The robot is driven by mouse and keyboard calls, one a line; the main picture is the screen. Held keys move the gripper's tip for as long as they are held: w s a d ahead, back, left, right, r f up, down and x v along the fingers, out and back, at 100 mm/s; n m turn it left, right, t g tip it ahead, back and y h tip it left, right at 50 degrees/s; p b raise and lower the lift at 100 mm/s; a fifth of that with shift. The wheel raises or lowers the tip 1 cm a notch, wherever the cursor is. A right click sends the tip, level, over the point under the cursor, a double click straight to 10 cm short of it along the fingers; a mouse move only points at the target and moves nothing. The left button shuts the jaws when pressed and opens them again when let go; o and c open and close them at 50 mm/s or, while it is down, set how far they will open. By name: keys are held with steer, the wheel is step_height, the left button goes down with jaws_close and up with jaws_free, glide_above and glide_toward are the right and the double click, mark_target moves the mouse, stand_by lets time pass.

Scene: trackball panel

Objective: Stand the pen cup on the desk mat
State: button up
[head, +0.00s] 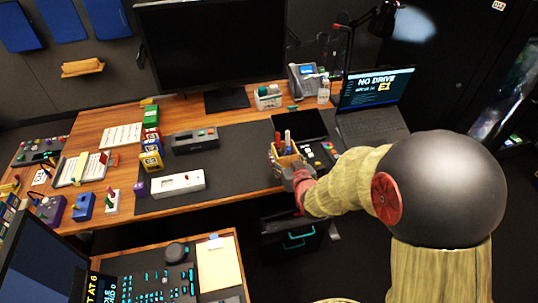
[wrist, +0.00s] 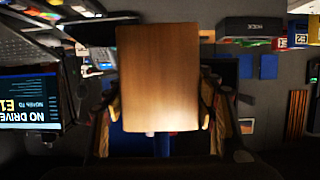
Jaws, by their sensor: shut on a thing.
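The pen cup (head: 287,161) is a light wooden cup with red and light-coloured pens standing in it. It is near the front right part of the dark desk mat (head: 235,152). My gripper (head: 286,170) is shut on the cup, with the fingers around its sides. In the wrist view the cup's wooden face (wrist: 158,75) fills the middle, and fingers of my gripper (wrist: 160,112) show at both its sides. The cup looks roughly upright in the head view. I cannot tell whether its base touches the mat; my gripper hides part of it.
A black tablet (head: 300,125) and a small panel with coloured buttons (head: 318,156) lie close to the cup. A white device (head: 178,184) and a grey device (head: 194,140) sit to the left. A laptop (head: 372,105) stands behind right. The mat's middle is clear.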

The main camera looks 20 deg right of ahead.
steer(key=w+a+f, duration=0.1)
steer(key=w+f, duration=0.1)
steer(key=w, duration=0.1)
steer(key=w+f+b, duration=0.1)
steer(key=w+f, duration=0.2)
steer(key=w+a+f, duration=0.1)
steer(key=w+f, duration=0.1)
steer(key=w, duration=0.2)
steer(key=shift+a+f+b, duration=0.3)
steer(key=shift+f+b, duration=0.05)
steer(key=shift+f, duration=0.05)
steer(key=shift+w+a+f, duration=0.1)
steer(key=shift+w+f, duration=0.1)
steer(key=shift+f, duration=0.2)
steer(key=shift+f+b, duration=0.45)
steer(key=shift+f, duration=1)
steer(key=shift+f, duration=0.15)
steer(key=o, duration=1.3)
steer(key=shift+c, duration=0.2)
